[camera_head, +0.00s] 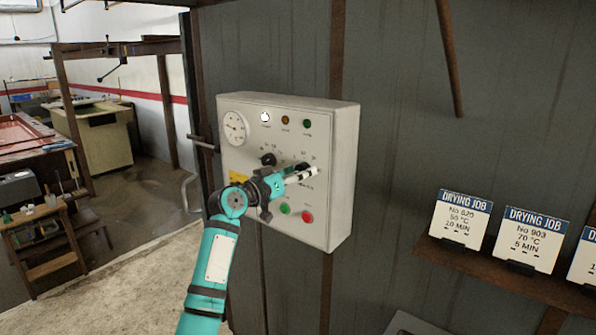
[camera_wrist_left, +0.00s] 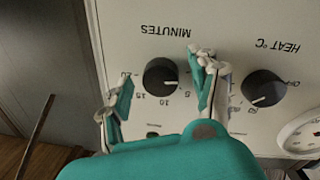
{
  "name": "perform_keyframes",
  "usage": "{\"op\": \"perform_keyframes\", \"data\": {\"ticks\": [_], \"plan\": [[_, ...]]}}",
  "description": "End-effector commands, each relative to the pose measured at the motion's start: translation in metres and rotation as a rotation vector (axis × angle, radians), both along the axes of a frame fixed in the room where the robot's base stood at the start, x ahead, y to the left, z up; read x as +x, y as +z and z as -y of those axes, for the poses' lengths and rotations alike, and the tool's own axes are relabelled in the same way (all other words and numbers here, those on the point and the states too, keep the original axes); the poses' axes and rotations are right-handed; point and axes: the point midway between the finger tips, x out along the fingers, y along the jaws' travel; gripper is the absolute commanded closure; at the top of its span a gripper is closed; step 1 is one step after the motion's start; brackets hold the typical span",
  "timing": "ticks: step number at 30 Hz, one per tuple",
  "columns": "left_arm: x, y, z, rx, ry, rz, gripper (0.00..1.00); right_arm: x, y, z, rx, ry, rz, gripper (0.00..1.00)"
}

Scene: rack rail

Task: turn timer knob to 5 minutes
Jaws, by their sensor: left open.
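The timer knob (camera_wrist_left: 160,76) is black and round, under the word MINUTES, which appears upside down in the left wrist view. Its white mark points down and right, toward the 5–10 side of the scale; the exact setting is hard to read. My left gripper (camera_wrist_left: 160,88) is open, with one finger on each side of the knob; I cannot tell whether they touch it. In the head view the gripper (camera_head: 299,178) is at the panel of the grey control box (camera_head: 341,165), partly hiding the timer knob.
The HEAT knob (camera_wrist_left: 263,88) sits close beside one finger; it also shows in the head view (camera_head: 268,159). Below are a green button (camera_head: 285,208) and a red button (camera_head: 307,216). Job cards (camera_head: 527,240) stand on a shelf (camera_head: 480,268) at right; one reads 5 MIN.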

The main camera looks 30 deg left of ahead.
Motion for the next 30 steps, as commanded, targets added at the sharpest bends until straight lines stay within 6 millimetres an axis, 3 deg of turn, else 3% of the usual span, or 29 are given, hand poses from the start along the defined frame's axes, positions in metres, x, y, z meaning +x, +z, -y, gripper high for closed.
{"op": "perform_keyframes", "data": {"ticks": [7,20,30], "plan": [[0.001,0.000,0.000,0.000,0.000,0.000,0.38,0.000,0.000,0.000,0.000,0.000,0.000,1.00],[0.000,0.000,0.000,0.000,0.000,0.000,0.94,0.000,0.000,-0.003,0.003,-0.002,0.000,1.00],[0.000,-0.002,-0.001,0.062,0.000,0.005,0.94,0.000,-0.011,-0.004,0.005,-0.003,0.000,1.00]]}}
